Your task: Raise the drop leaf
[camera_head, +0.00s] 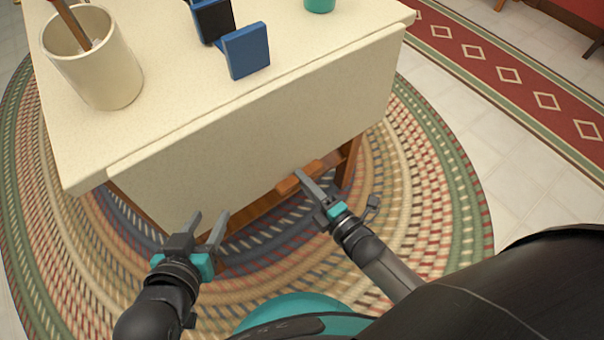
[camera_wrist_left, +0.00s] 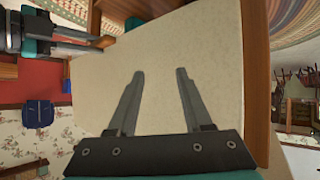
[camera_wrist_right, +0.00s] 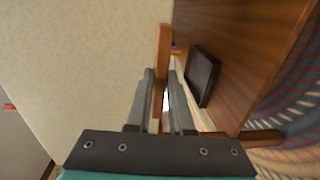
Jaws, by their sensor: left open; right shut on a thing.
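The drop leaf (camera_head: 270,125) is a cream panel hanging sloped down from the front edge of the cream tabletop (camera_head: 170,100). It also fills much of the left wrist view (camera_wrist_left: 165,60). My left gripper (camera_head: 208,222) is open and empty in front of the leaf's lower left part. My right gripper (camera_head: 305,180) is by the leaf's lower edge, towards the right. It is shut on a narrow wooden bar (camera_wrist_right: 162,55), whose end shows between the fingers in the right wrist view. How the bar joins the table is hidden behind the leaf.
A cream cup (camera_head: 110,75) with a brown stick, a blue block-like item (camera_head: 246,50) and a teal item (camera_head: 320,4) stand on the tabletop. A wooden table leg (camera_head: 348,163) shows below the leaf. A braided rug (camera_head: 430,150) covers the floor.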

